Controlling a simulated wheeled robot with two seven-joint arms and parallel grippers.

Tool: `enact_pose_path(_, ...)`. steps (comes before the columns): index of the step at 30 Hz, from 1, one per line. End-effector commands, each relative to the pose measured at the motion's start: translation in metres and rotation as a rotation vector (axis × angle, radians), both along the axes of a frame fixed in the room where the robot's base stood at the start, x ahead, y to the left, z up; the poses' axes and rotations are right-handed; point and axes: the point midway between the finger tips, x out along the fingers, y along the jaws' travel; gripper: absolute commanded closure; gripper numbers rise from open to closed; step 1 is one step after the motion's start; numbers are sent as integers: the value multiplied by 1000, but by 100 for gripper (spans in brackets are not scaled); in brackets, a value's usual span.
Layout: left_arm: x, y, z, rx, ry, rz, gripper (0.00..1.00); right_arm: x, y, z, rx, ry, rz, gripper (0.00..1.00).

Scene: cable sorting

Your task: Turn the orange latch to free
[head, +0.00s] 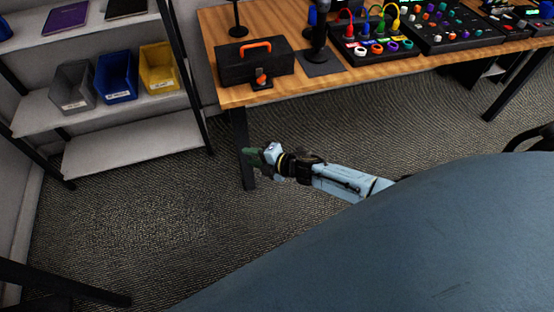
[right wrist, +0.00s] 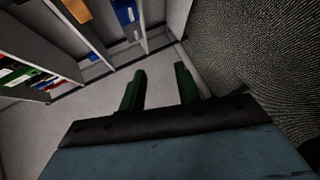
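The orange latch (head: 261,77) is small and sits on a black base near the front left edge of the wooden table. Directly behind it is a black toolbox (head: 240,66) with an orange handle. My right gripper (head: 249,153) is below and in front of the table edge, well apart from the latch. In the right wrist view its two green fingers (right wrist: 160,82) are spread with nothing between them, so it is open and empty. The latch does not show in that view. My left gripper is not in view.
The wooden table (head: 236,93) also carries a black stand (head: 320,62) and connector boards with coloured cables (head: 378,45). A table leg (head: 242,135) stands close behind my right gripper. A shelf (head: 135,145) with grey, blue and yellow bins is at the left. The carpet between is clear.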

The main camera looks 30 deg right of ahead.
Motion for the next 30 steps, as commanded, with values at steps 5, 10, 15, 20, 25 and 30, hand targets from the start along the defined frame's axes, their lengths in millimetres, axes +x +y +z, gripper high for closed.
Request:
enact_pose_path(5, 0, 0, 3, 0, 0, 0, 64, -17, -13, -23, 55, 90, -103, 67)
enact_pose_path(10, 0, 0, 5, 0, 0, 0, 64, -34, -25, -43, 105, 171, -197, 67)
enact_pose_path(15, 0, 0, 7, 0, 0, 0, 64, -48, -34, -58, 137, 227, -266, 67)
enact_pose_path(20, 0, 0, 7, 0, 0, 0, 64, -54, -37, -65, 151, 253, -297, 67)
enact_pose_path(25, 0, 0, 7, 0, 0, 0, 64, -55, -38, -66, 155, 257, -303, 67)
enact_pose_path(30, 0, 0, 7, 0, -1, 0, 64, -55, -38, -66, 154, 256, -301, 62)
